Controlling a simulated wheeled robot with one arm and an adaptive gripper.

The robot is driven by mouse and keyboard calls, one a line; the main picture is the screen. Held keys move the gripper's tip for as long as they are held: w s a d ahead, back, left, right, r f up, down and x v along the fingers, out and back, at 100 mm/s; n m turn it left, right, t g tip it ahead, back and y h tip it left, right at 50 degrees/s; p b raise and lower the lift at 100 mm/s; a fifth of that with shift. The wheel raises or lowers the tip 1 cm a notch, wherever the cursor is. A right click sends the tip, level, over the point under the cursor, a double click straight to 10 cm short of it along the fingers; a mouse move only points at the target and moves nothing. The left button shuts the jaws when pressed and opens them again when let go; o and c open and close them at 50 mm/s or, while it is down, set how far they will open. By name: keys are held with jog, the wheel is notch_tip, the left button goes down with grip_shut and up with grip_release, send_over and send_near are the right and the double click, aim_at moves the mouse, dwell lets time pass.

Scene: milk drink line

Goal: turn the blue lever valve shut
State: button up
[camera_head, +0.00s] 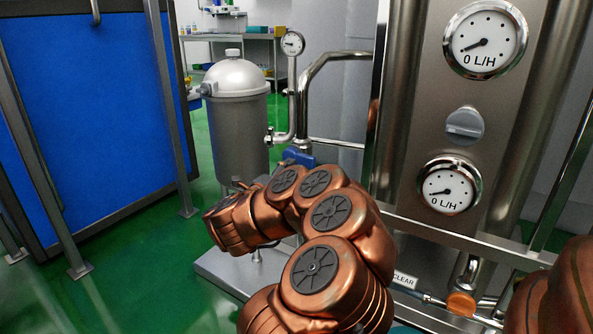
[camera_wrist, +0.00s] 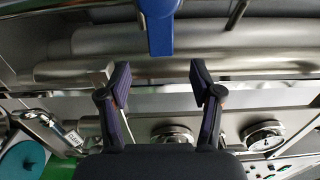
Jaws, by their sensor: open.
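The blue lever (camera_wrist: 160,28) hangs into the top middle of the wrist view, in front of a metal pipe. My gripper (camera_wrist: 160,82) is open and empty. Its two dark fingers point up toward the lever, one on each side of its line, and the lever's lower end stops short of the space between the tips. I cannot tell the depth between them. In the head view a small blue part (camera_head: 298,157), likely the same lever, shows just above my copper arm. My gripper is hidden there behind the arm.
A steel panel with round gauges (camera_head: 484,40) and a grey knob (camera_head: 464,126) stands at right. A domed steel tank (camera_head: 237,110) and a pipe with a small gauge (camera_head: 293,43) stand behind my arm. A blue-panelled frame (camera_head: 85,100) is at left. Green floor (camera_head: 120,260) is clear between.

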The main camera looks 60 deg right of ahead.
jog(key=shift+w+a, duration=0.1)
jog(key=shift+a, duration=0.85)
